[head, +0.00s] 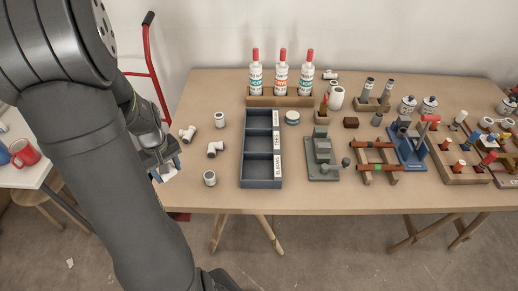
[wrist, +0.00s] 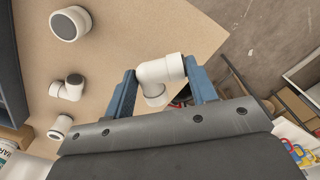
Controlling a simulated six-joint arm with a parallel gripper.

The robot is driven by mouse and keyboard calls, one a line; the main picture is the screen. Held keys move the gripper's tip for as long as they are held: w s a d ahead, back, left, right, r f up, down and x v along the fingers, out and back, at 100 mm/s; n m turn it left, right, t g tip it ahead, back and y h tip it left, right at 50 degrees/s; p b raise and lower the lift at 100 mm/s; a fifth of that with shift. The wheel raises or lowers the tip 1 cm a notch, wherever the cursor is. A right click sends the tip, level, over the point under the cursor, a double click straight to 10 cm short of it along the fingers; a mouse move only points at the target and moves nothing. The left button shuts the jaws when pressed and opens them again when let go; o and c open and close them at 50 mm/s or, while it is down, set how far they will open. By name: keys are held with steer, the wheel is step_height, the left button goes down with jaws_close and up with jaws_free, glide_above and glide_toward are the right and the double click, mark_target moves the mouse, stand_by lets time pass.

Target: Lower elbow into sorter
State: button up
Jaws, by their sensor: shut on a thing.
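My gripper (head: 164,171) is beyond the left edge of the table in the head view. In the wrist view its blue fingers (wrist: 160,88) are shut on a white elbow (wrist: 155,72), a bent pipe fitting. In the head view the elbow (head: 169,172) shows only partly between the fingers. The sorter (head: 263,184) is a dark blue-grey tray with three compartments in a column, standing on the table to the right of my gripper. Its labels include TEES on the middle one and ELBOWS on the nearest one. The compartments look empty.
Several loose white fittings lie between my gripper and the sorter, including a coupling (head: 210,178) and a tee or elbow (head: 215,149). Bottles in a wooden rack (head: 281,101) stand behind the sorter. A grey-green vise-like tool (head: 322,160) stands right of it.

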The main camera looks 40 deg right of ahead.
steer(key=s+d+r, duration=0.1)
steer(key=s+d, duration=0.3)
steer(key=d, duration=0.1)
steer(key=s+d+r, duration=0.1)
steer(key=d, duration=0.2)
steer(key=shift+s+d+r, duration=0.15)
steer(key=shift+s+r, duration=0.2)
steer(key=shift+s, duration=0.05)
steer(key=r, duration=0.1)
glide_above(259, 176)
steer(key=shift+w+d, duration=0.1)
steer(key=shift+w, duration=0.05)
steer(key=shift+f, duration=1.9)
steer(key=shift+f, duration=2.5)
stand_by(0.5)
steer(key=o, duration=1)
steer(key=shift+o, duration=0.2)
